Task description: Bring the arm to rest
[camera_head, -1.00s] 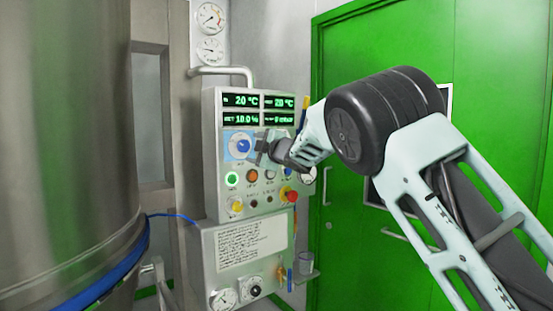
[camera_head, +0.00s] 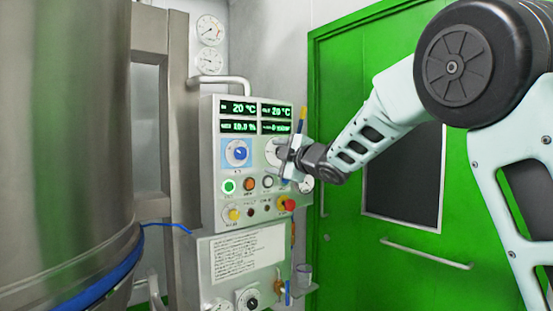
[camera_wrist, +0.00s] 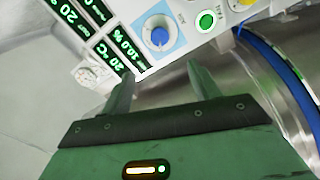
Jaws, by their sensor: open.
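My gripper (camera_head: 287,158) is in front of the right side of the grey control panel (camera_head: 212,190) in the head view, and it covers part of a dial there. In the wrist view my gripper's two fingers (camera_wrist: 162,88) stand apart with nothing between them. The panel's blue knob (camera_wrist: 158,36) shows beyond the fingertips, apart from them. The same blue knob (camera_head: 236,152) is clear of my gripper in the head view. My arm reaches in from the right.
A large steel vessel (camera_head: 60,130) with a blue band stands at the left. A green door (camera_head: 345,235) with a bar handle (camera_head: 425,254) is behind my arm. An emergency stop button (camera_head: 287,203) and a cup (camera_head: 303,277) are below my gripper. Gauges (camera_head: 210,45) hang above.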

